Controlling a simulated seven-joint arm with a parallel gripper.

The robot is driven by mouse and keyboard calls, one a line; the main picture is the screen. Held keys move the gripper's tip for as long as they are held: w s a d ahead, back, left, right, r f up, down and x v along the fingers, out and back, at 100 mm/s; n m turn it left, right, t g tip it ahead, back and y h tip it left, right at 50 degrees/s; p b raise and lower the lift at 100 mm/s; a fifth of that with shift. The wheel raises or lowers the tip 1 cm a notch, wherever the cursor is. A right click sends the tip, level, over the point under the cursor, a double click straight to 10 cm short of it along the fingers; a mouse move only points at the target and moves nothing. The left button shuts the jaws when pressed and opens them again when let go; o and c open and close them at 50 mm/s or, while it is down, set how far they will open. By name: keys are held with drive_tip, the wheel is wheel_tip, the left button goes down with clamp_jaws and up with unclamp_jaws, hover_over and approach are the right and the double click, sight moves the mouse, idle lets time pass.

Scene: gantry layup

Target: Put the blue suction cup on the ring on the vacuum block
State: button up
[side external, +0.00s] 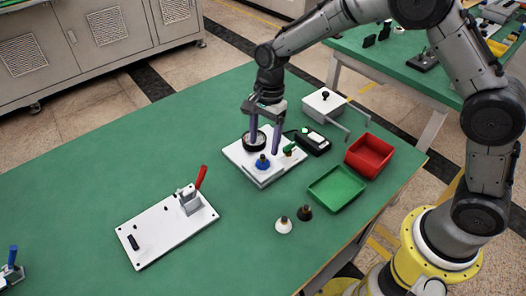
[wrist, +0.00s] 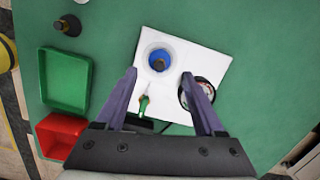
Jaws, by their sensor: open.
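The white vacuum block (side external: 240,158) lies flat on the green table; it also shows in the wrist view (wrist: 212,62). The blue suction cup (side external: 262,164) stands upright on it, with a dark stem on top. In the wrist view the cup (wrist: 159,62) is surrounded by a pale ring (wrist: 146,50); whether it is fully seated cannot be told. My gripper (wrist: 159,74) is open and empty, pointing down over the block. In the side view its fingers (side external: 265,148) are behind the cup, apart from it.
A round black gauge (wrist: 197,97) and a green lever (wrist: 144,103) rise from the block near my fingers. A green tray (side external: 338,188), a red bin (side external: 369,156), a white cup (side external: 283,226) and a black cup (side external: 305,212) are nearby. A clamp plate (side external: 165,232) lies left.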

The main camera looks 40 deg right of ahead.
sight(266, 159)
wheel_tip(266, 159, up, 7)
drive_tip(key=shift+d, duration=0.45)
drive_tip(key=s+d+r+n+t, duration=0.2)
drive_tip(key=s+d+r+n, duration=0.25)
drive_tip(key=s+r, duration=0.3)
drive_tip(key=s+d+r+n+t, duration=0.1)
drive_tip(key=s+d+n, duration=0.1)
drive_tip(key=s, duration=0.4)
drive_tip(key=s+d+n+t+h, duration=0.1)
drive_tip(key=s+d+n, duration=0.1)
drive_tip(key=s+n, duration=0.3)
drive_tip(key=s+d+r+n+t, duration=0.1)
drive_tip(key=s+d+n, duration=0.2)
drive_tip(key=s, duration=0.6)
drive_tip(key=shift+s+r+n+t, duration=0.15)
drive_tip(key=shift+r+n+t, duration=0.2)
drive_tip(key=shift+n, duration=0.2)
